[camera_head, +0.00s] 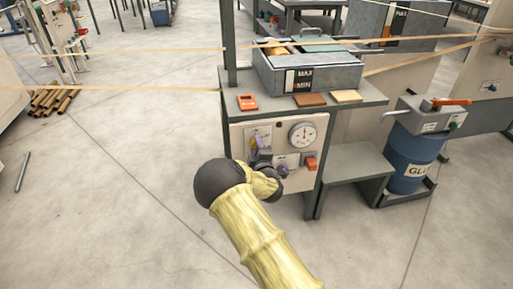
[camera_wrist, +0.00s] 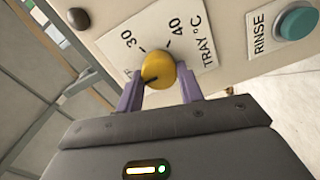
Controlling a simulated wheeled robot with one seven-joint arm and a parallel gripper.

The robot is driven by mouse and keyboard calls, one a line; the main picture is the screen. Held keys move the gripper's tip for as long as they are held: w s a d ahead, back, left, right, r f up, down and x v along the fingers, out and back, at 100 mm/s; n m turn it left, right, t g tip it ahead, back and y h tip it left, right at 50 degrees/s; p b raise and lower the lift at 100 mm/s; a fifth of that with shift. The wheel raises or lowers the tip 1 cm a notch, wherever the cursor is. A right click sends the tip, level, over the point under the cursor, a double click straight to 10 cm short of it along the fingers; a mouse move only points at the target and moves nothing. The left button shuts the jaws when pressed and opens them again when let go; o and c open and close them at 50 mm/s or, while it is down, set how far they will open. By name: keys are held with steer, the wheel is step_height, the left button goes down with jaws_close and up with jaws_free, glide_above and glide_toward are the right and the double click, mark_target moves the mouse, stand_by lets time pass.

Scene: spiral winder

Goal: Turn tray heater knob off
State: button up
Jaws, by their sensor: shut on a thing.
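The tray heater knob (camera_wrist: 158,70) is round and yellow with a dark pointer line. It sits on a white label (camera_wrist: 135,38) marked TRAY °C with 30 and 40. In the wrist view, my gripper (camera_wrist: 160,82) has its purple fingers on both sides of the knob and is shut on it. The pointer line aims toward the left of the picture, near a partly hidden mark below the 30.
A round gauge (camera_head: 302,134) and an orange-red switch (camera_head: 311,163) are right of my gripper. A teal RINSE button (camera_wrist: 298,23) is close by in the wrist view. A grey step (camera_head: 352,162) and a blue glue drum (camera_head: 412,160) stand to the right.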

steer(key=o, duration=1)
steer(key=shift+s, duration=0.1)
steer(key=p+v, duration=0.2)
steer(key=v, duration=1.5)
steer(key=shift+p, duration=0.3)
steer(key=shift+s, duration=0.15)
